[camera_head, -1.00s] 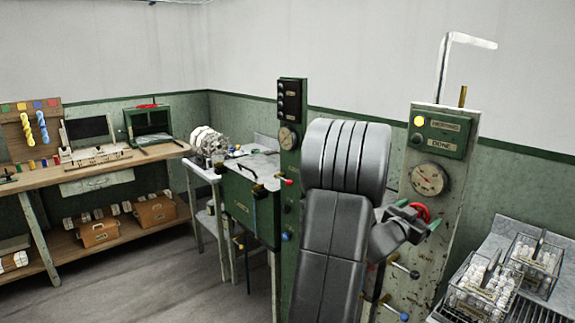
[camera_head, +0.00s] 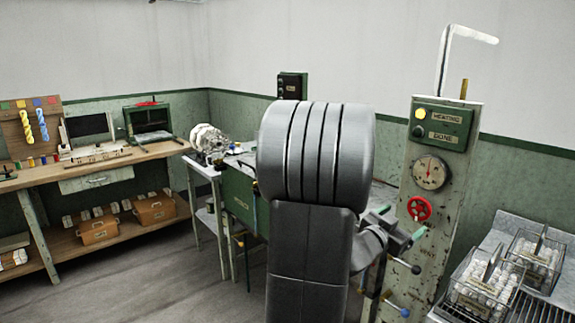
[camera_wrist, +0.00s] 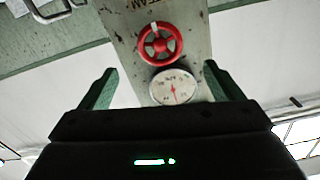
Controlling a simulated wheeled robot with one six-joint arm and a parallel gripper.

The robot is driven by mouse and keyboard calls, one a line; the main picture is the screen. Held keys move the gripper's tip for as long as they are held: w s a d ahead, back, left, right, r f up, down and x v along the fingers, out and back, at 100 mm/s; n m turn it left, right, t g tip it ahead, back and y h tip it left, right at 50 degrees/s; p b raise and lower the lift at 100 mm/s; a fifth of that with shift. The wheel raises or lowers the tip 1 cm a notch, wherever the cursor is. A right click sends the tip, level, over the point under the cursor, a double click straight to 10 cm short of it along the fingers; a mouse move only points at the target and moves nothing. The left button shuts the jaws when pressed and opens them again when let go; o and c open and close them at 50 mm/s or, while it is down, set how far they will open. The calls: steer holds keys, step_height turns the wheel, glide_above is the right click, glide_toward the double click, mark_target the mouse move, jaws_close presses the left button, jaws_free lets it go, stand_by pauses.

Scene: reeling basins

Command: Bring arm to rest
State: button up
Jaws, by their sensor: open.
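My arm (camera_head: 312,235) stands large in the middle of the head view and hides much of the bench behind it. My gripper (camera_head: 401,221) is open and empty, with green fingers, just left of and below the red valve wheel (camera_head: 419,208) on the worn green-grey panel. In the wrist view my gripper (camera_wrist: 160,69) has its two fingers wide apart. The red valve wheel (camera_wrist: 160,44) and the round gauge (camera_wrist: 173,87) show between them, and nothing is held.
A control box with a lit yellow lamp (camera_head: 420,113) tops the panel. Wire baskets (camera_head: 486,283) with white pieces stand at right. A wooden workbench (camera_head: 95,172) is at left with brown bins (camera_head: 155,209) below. The floor (camera_head: 190,280) between is clear.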

mark_target(419, 210)
steer(key=p+x, duration=0.2)
steer(key=x, duration=0.8)
steer(key=shift+w+d+r, duration=0.1)
steer(key=shift+w+d, duration=0.1)
steer(key=shift+d, duration=0.05)
steer(key=shift+f+m+b, duration=0.3)
steer(key=shift+m+b, duration=0.05)
steer(key=shift+m, duration=0.15)
steer(key=shift+s+a+r+m+b, duration=0.15)
steer(key=shift+m+b, duration=0.35)
steer(key=shift+m, duration=0.4)
steer(key=m+b, duration=0.2)
steer(key=m, duration=0.1)
steer(key=shift+m, duration=0.4)
steer(key=m+b, duration=0.2)
steer(key=m, duration=0.2)
